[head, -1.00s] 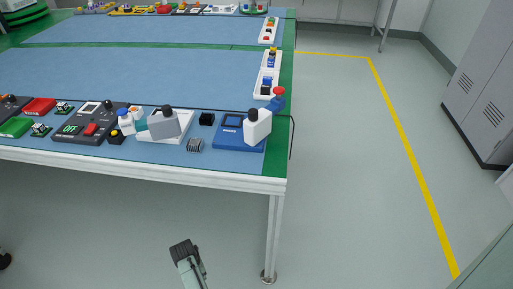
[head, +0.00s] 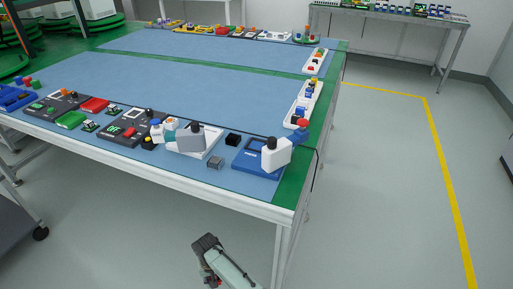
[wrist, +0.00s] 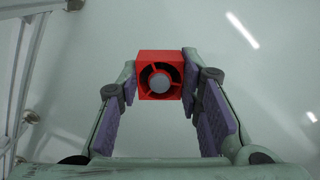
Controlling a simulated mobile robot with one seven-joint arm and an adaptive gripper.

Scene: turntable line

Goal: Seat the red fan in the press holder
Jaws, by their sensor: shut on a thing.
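The red fan (wrist: 145,57) is a square red block with a round dark opening and a pale hub, seen face-on in the wrist view. My gripper (wrist: 160,83) is shut on it, with a fingertip on each of its sides. In the head view my gripper (head: 207,262) is low at the bottom, in front of the table and below its top, over the floor. Only a speck of red shows there; the rest of the fan is hidden. I cannot tell which thing, if any, is the press holder.
The blue-topped table (head: 150,85) has a green border and white front edge. Along it stand a dark panel (head: 118,135), a grey-and-white device (head: 192,141), a small grey block (head: 216,162) and a blue device (head: 252,160). A grey cart (head: 20,215) is at left. Floor at right is clear.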

